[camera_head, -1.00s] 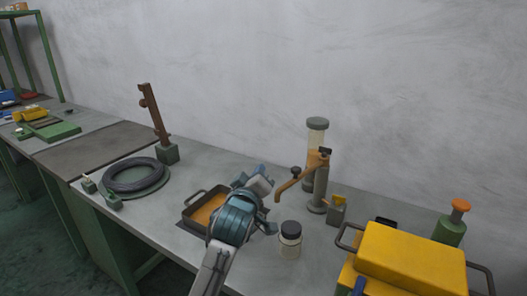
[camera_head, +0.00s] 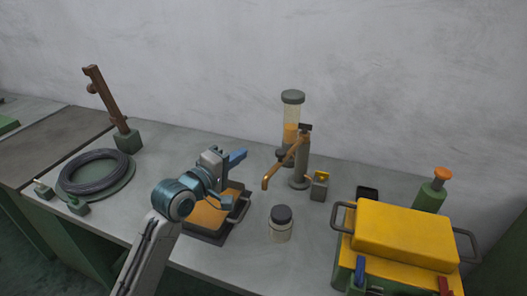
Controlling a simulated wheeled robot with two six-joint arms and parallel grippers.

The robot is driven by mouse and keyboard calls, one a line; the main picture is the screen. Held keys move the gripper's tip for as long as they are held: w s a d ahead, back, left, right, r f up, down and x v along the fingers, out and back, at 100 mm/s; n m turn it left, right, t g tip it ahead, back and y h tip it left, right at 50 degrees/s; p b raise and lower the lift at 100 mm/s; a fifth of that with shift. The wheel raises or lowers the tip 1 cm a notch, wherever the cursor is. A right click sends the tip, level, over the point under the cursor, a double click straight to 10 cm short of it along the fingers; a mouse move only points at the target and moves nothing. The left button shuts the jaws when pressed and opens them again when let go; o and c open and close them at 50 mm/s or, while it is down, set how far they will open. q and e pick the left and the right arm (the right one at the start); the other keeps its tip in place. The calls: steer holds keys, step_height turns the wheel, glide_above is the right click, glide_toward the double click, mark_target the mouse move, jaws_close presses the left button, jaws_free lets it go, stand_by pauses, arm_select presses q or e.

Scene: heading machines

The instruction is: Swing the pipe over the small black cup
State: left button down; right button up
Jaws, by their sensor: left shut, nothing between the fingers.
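The brown-orange pipe (camera_head: 285,163) is a bent spout on a grey upright post (camera_head: 301,162). Its open end hangs down to the left, over bare bench. A small black item (camera_head: 367,193), which may be the cup, sits on the bench to the right of the post, behind the yellow-lidded box. Its inside is hard to make out. My left gripper (camera_head: 238,158) is shut and empty, above the back of the orange-filled tray. Its blue tips are left of the pipe's end and apart from it. My right gripper is out of view.
The dark tray (camera_head: 210,236) lies below my left arm. A black-lidded jar (camera_head: 281,228) stands in front of the pipe. A clear cylinder (camera_head: 291,115) is behind it. A small grey-and-yellow block (camera_head: 319,189) is beside the post. The yellow-lidded box (camera_head: 405,240) fills the right.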

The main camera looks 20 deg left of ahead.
arm_select(q)
steer(key=w+d+p, duration=0.2)
steer(key=w+d, duration=0.2)
steer(key=d, duration=0.1)
steer(key=shift+d+f, duration=0.35)
steer(key=shift+f, duration=0.05)
steer(key=shift+w, duration=0.1)
